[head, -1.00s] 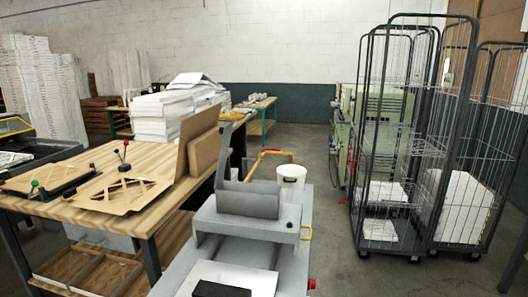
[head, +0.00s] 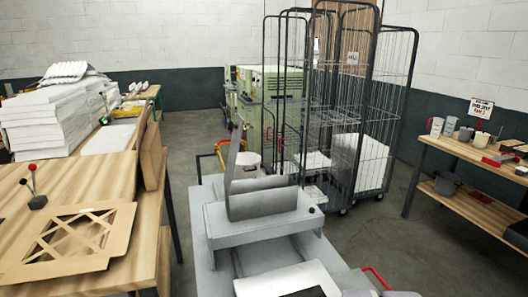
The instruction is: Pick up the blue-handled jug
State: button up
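Several small jugs and cups stand on the upper shelf of the wooden bench (head: 470,152) at the right in the head view. One pale jug (head: 437,127) has a red handle on its left side. A grey vessel (head: 450,126) and a darker one (head: 465,134) stand to its right. They are small in the picture, and I cannot make out a blue handle on any of them. My gripper is not in view.
A tall wire cage trolley (head: 375,140) stands in the middle back. A grey stand with an upright plate (head: 262,205) fills the lower centre. A wooden table (head: 110,190) is at left. Grey floor (head: 370,240) is open between the trolley and the right bench.

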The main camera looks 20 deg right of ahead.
aim_at(451, 121)
jog(key=z, duration=1.95)
jog(key=i+l, duration=0.35)
jog(key=l, duration=0.25)
jog(key=i+l+z, duration=0.1)
jog(key=i+l, duration=0.3)
jog(key=l, duration=0.15)
jog(key=i+l, duration=0.4)
jog(key=l, duration=0.2)
jog(key=i+j+u, duration=0.1)
jog(key=i+u, duration=0.35)
jog(key=i+l+u, duration=0.1)
jog(key=i+u, duration=0.3)
jog(key=i+l+u, duration=0.3)
jog(key=i+u, duration=0.15)
jog(key=i+z, duration=0.15)
jog(key=i, duration=0.5)
jog(key=i+z, duration=0.1)
jog(key=i, duration=0.5)
jog(key=i+j+z, duration=0.15)
jog(key=i, duration=0.5)
jog(key=i+j+z, duration=0.15)
jog(key=i, duration=0.45)
jog(key=i+j, duration=0.1)
jog(key=i, duration=2.5)
jog(key=z, duration=0.05)
